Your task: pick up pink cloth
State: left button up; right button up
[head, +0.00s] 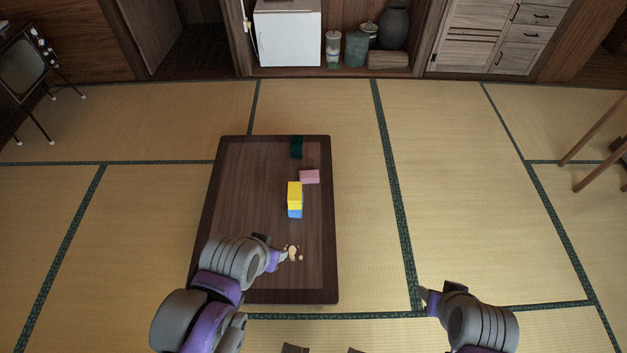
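A small pink item (309,176), which looks like a folded cloth, lies on the dark wooden low table (250,190) near its right edge. My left gripper (281,256) is over the near part of the table, well below the pink item in the picture and beside some tan crumbs or pieces. Its fingers are too small to tell whether they are open. My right gripper (426,295) is over the tatami to the right of the table, far from the pink item, and its finger state is unclear.
A dark green item (296,147) lies at the table's far end. Tan pieces (293,252) are scattered near my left gripper. Tatami right of the table is clear.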

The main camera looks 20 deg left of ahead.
aim_at(312, 175)
jog(key=i+l+u, duration=0.2)
jog(key=l, duration=0.3)
jog(key=l+u, duration=0.2)
jog(key=l, duration=0.3)
jog(key=i+l+u, duration=0.2)
jog(key=l+u, duration=0.2)
jog(key=l, duration=0.25)
jog(key=i+l+u, duration=0.15)
jog(key=l, duration=0.2)
jog(key=i+l+u, duration=0.35)
jog(key=l, duration=0.25)
jog(key=i+l+u, duration=0.2)
jog(key=l, duration=0.15)
jog(key=i+l+u, duration=0.15)
jog(key=i+l, duration=0.15)
jog(key=i+l+u, duration=0.1)
jog(key=i+l, duration=0.15)
jog(key=l, duration=0.2)
jog(key=i+l+u, duration=0.15)
jog(key=l, duration=0.3)
jog(key=i, duration=0.1)
